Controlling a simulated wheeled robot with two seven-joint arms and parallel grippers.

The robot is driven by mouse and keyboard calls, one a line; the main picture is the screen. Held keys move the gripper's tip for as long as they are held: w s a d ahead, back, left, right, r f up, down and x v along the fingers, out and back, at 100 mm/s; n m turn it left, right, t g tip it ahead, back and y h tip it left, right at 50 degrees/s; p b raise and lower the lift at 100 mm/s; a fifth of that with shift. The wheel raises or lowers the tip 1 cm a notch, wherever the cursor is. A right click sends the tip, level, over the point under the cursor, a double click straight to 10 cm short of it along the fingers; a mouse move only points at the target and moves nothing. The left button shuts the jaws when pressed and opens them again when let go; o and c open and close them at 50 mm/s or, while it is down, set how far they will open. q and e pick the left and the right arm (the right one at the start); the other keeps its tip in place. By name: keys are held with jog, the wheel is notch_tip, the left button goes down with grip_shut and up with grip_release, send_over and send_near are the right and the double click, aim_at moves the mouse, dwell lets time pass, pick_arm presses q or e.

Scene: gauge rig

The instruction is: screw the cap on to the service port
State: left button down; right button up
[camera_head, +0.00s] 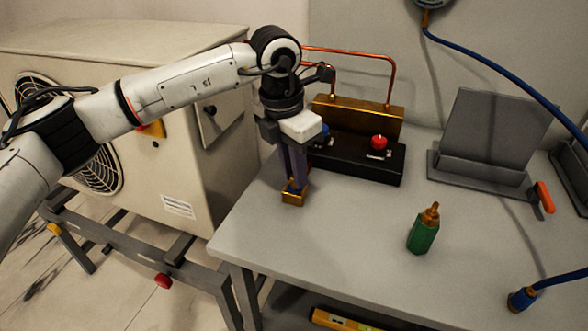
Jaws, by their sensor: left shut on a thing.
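My left gripper (293,183) comes down from above at the table's left part, its fingers pointing down. It is shut on a small brass piece (293,198), which looks like the cap. I cannot tell whether the piece touches the table top or hangs just above it. Behind the gripper stands a brass block (350,115) with copper pipes, on a black base (365,160) with a red knob (379,142); a blue part beside the gripper is partly hidden by it. I cannot make out the service port for certain. My right gripper is not in view.
A green bottle-like piece with a brass tip (424,232) stands on the grey table (350,235). A grey stand (490,140), an orange-handled thing (544,197) and a blue hose (500,75) with its end (522,299) are to the right. The front middle is clear.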

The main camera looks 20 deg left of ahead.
pick_arm(q)
jog(key=shift+s+d+f+m, duration=0.1)
jog(key=shift+d+m, duration=0.25)
jog(key=shift+m, duration=0.05)
jog(key=m, duration=0.3)
jog(key=shift+m+g+h, duration=0.3)
jog(key=shift+m+p, duration=0.3)
jog(key=shift+m, duration=0.5)
jog(key=shift+f+m+g, duration=0.1)
jog(key=shift+m+g, duration=0.2)
jog(key=shift+m, duration=1)
jog(key=c, duration=1.8)
grip_release()
jog(key=shift+d, duration=0.1)
